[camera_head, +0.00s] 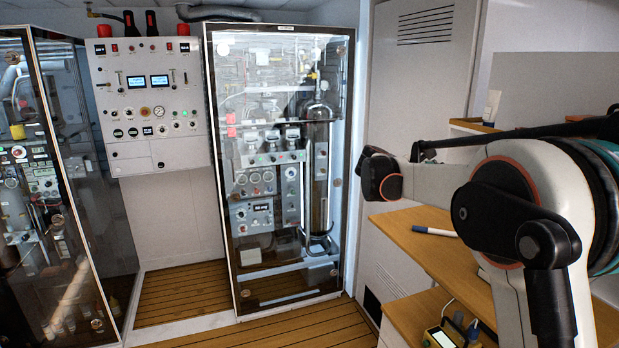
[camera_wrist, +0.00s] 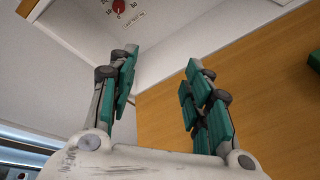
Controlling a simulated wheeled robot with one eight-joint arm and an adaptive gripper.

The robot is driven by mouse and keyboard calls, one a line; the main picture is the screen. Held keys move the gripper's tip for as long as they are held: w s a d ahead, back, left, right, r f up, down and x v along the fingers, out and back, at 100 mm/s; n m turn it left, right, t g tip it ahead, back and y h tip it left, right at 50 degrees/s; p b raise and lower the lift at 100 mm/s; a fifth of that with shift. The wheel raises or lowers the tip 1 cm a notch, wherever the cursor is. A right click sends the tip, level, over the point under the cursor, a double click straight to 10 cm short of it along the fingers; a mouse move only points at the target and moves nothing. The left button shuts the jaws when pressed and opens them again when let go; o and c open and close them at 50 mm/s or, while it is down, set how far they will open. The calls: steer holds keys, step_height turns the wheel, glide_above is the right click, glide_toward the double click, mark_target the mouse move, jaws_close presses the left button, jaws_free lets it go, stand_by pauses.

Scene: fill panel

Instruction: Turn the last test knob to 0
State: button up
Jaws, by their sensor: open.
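In the wrist view a red knob (camera_wrist: 118,6) sits on a pale panel at the top edge, partly cut off by the frame. Dark numbers surround it, and a small line of lettering runs below, too blurred to read surely. Its exact setting cannot be told. My gripper (camera_wrist: 162,62) is open and empty, with green pads on both fingers. The fingers point up the picture, and the knob lies beyond the left fingertip, apart from it. In the head view my arm fills the right side, and I cannot make out the gripper or this knob there.
A wooden surface (camera_wrist: 255,95) lies right of the fingers in the wrist view. In the head view, a glass-fronted cabinet (camera_head: 217,180) stands in the middle, a gauge panel (camera_head: 125,78) hangs left of it, and a wooden shelf (camera_head: 400,224) with a marker (camera_head: 435,231) is at right.

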steer(key=s+a+f+m+y+b, duration=0.3)
steer(key=s+f, duration=0.5)
steer(key=s, duration=0.7)
steer(key=s+a+f+m+t+y+b, duration=0.1)
steer(key=s+a+f+m+y+b, duration=0.3)
steer(key=s, duration=1.1)
steer(key=s+a+f+m+y+b, duration=0.3)
steer(key=s+a+f+m+y, duration=0.3)
steer(key=s+a+f, duration=0.3)
steer(key=s+f, duration=0.4)
steer(key=s, duration=0.2)
steer(key=shift+f+t+b, duration=0.2)
steer(key=shift+t+b, duration=0.15)
steer(key=shift+t, duration=0.05)
